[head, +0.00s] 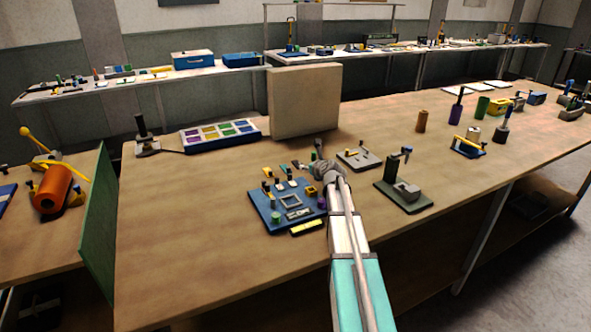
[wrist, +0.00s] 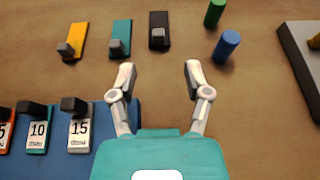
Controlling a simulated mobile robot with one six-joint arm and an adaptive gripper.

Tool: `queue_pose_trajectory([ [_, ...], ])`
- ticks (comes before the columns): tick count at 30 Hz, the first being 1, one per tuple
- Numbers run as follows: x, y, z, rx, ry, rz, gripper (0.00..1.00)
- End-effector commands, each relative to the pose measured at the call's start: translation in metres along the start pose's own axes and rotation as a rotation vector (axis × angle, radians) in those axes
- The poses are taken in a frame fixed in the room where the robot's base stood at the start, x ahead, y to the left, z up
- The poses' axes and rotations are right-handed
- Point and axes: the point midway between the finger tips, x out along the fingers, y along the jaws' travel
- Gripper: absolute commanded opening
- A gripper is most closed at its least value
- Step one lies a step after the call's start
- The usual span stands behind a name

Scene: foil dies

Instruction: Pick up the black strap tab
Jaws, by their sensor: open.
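The black strap tab (wrist: 159,24) lies flat on the wooden table near the top of the wrist view, with a raised dark block at its near end. I cannot make it out clearly in the head view, around my gripper. My gripper (wrist: 159,70) is open and empty. Its two fingers point at the table just short of the tab, one to each side of its line, and the tab is apart from them. In the head view my gripper (head: 317,164) is beyond the blue board.
Teal (wrist: 121,37) and yellow (wrist: 76,40) tabs lie left of the black one. Blue (wrist: 227,44) and green (wrist: 214,12) cylinders stand close on its right. A blue board (wrist: 62,165) with numbered tabs is at lower left. A grey plate (wrist: 297,60) is at far right.

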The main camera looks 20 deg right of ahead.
Motion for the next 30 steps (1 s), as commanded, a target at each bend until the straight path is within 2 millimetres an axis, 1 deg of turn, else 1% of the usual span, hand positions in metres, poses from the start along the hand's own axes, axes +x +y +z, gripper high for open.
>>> queue_pose_trajectory([
  [1,0.012,-0.001,-0.002,-0.001,0.0,0.0,0.63],
  [3,0.022,-0.001,-0.002,-0.002,0.0,0.001,0.63],
  [7,0.035,0.0,-0.001,-0.001,0.0,0.001,0.63],
  [11,0.04,0.0,-0.001,0.0,0.0,0.001,0.63],
  [23,0.041,-0.001,0.0,0.0,0.0,0.0,0.63],
  [26,0.047,-0.001,0.0,0.0,0.0,0.0,0.63],
  [30,0.062,-0.001,0.0,-0.001,0.001,-0.001,0.63],
])
